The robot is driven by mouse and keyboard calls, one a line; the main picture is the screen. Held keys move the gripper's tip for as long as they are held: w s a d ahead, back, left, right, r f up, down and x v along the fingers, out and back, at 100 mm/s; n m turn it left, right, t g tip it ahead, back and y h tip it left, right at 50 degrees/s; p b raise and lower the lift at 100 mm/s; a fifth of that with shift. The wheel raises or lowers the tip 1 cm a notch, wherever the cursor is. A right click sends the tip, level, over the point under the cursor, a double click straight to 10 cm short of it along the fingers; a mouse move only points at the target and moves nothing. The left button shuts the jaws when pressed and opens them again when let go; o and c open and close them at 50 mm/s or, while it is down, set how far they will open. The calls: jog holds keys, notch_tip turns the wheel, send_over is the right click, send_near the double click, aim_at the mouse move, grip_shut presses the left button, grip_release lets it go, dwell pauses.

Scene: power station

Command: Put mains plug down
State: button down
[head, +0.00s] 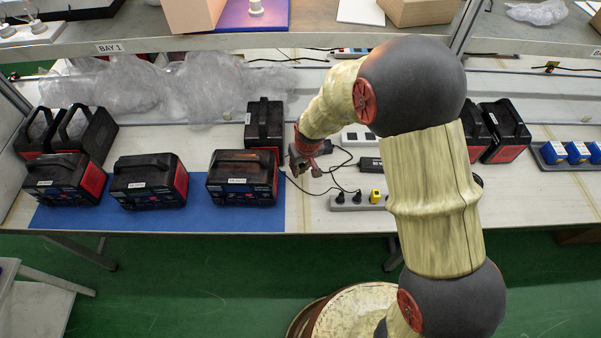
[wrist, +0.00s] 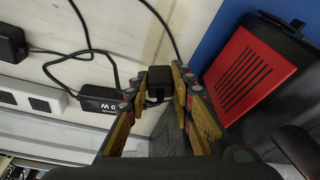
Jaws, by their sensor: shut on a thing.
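My gripper (head: 308,165) hangs over the bench, just right of the nearest black-and-red power unit (head: 243,180). In the wrist view my gripper (wrist: 158,95) is shut on a small black mains plug (wrist: 158,80), held between the fingertips. A black cable runs from the plug up out of the wrist picture. In the head view the plug is too small to make out clearly. The pale bench top (wrist: 155,35) shows beyond the plug; I cannot tell whether the plug touches it.
The power unit's red vented side (wrist: 250,75) is close on the right in the wrist view. A power strip (head: 350,201) with black plugs and a yellow plug lies right of my gripper. A black adapter (head: 371,164) and loose cables lie behind it. A blue mat (head: 110,218) lies left.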

aim_at(301, 170)
jog(key=shift+w+a+f, duration=0.1)
jog(key=shift+w+f, duration=0.1)
jog(key=shift+f, duration=0.25)
jog(key=shift+s+b+x, duration=0.15)
jog(key=shift+b+x, duration=0.2)
jog(key=shift+x, duration=0.3)
jog(key=shift+s+b+x, duration=0.15)
jog(key=shift+b+x, duration=0.15)
jog(key=shift+x, duration=0.3)
jog(key=shift+f, duration=0.15)
jog(key=shift+f+b, duration=0.3)
jog(key=shift+f, duration=0.05)
jog(key=c, duration=1.6)
grip_release()
jog(key=shift+o, duration=0.3)
jog(key=shift+r, duration=0.15)
